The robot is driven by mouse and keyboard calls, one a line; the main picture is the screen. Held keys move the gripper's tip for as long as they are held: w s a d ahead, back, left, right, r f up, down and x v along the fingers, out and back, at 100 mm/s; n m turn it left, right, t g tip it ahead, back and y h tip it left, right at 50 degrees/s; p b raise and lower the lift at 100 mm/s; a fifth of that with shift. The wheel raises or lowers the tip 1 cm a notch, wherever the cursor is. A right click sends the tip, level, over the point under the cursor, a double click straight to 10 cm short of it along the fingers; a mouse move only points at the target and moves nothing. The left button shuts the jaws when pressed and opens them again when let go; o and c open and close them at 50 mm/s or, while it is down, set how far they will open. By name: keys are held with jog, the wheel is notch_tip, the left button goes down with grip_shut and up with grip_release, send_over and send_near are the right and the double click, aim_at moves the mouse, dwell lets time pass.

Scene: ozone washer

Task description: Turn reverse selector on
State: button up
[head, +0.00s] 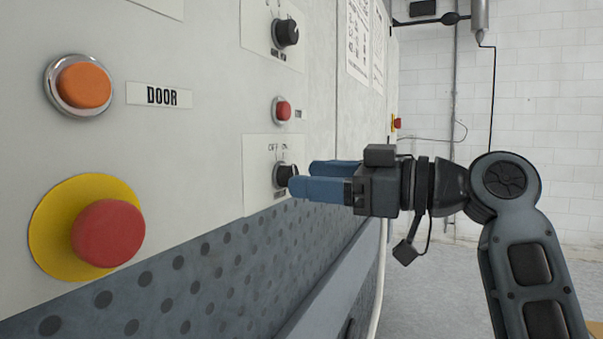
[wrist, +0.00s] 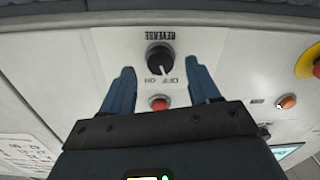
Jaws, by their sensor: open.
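The reverse selector is a black rotary knob (head: 286,174) on a white plate, low on the machine's panel. In the wrist view the knob (wrist: 159,58) appears upside down with REVERSE, OFF and ON labels. Its pale mark seems to point toward OFF. My gripper (head: 303,177) has blue fingers, open and empty, pointing at the panel right by the knob. In the wrist view the gripper's fingertips (wrist: 163,69) lie on either side of the knob, with gaps on both sides. The head view partly hides the knob behind a finger; contact cannot be told.
A red button (head: 283,110) and another black knob (head: 286,33) sit above the selector. An orange DOOR button (head: 84,85) and a red emergency stop (head: 108,233) on yellow are at left. A dotted grey panel (head: 200,282) slopes below. Open floor lies to the right.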

aim_at(287, 176)
jog(key=shift+x, duration=1.4)
jog(key=shift+c, duration=0.2)
jog(key=c, duration=1)
jog(key=shift+p, duration=0.3)
jog(key=shift+m+p, duration=2.4)
jog(key=shift+m, duration=1.6)
